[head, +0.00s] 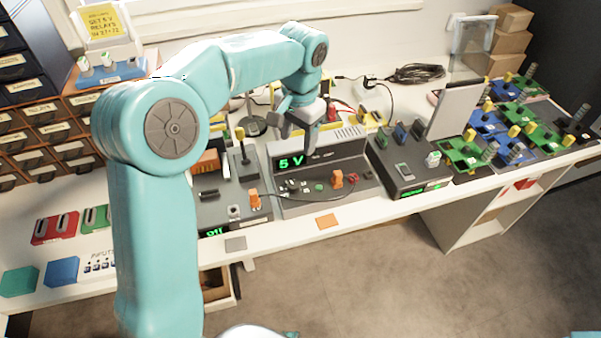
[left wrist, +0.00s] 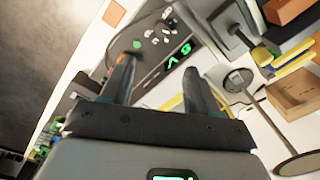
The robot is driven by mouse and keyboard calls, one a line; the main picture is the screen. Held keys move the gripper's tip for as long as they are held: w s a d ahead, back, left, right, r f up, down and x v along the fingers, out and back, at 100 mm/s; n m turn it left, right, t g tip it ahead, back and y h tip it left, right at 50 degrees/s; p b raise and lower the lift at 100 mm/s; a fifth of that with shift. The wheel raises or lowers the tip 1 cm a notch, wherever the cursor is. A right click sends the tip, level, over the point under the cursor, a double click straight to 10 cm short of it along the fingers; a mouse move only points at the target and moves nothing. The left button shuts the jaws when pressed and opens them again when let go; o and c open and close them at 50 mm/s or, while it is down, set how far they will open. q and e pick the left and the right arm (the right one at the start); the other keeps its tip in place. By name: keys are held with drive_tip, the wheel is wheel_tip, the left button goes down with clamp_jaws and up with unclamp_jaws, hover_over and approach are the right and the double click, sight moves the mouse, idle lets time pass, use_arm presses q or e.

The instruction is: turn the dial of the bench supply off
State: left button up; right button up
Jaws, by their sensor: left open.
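The bench supply (head: 350,160) is a grey box in the middle of the bench, its green display (head: 291,162) lit and reading 5 V. An orange knob (head: 337,178), apparently the dial, stands on its sloping panel; its pointing is too small to read. My left gripper (head: 300,139) is open and empty, above the back of the supply and apart from the knob. In the left wrist view, the open fingers (left wrist: 160,65) point toward the supply, whose display (left wrist: 178,57) shows upside down. One finger partly covers the panel there. My right gripper is not in view.
A grey unit with an orange switch (head: 253,199) stands left of the supply. A dark box with a green readout (head: 413,191) stands on the right. Cables and a charger (head: 371,82) lie behind.

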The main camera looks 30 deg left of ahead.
sight(294, 184)
use_arm(q)
drive_tip(key=f, duration=1)
drive_tip(key=a+f, duration=0.1)
drive_tip(key=f, duration=0.4)
drive_tip(key=shift+s+f+b, duration=0.1)
drive_tip(key=shift+s+b, duration=0.15)
drive_tip(key=shift+b, duration=0.1)
drive_tip(key=shift+w+f, duration=0.15)
drive_tip(key=shift+f, duration=0.45)
drive_tip(key=shift+r, duration=0.1)
drive_tip(key=c, duration=1)
drive_tip(key=shift+c, duration=0.2)
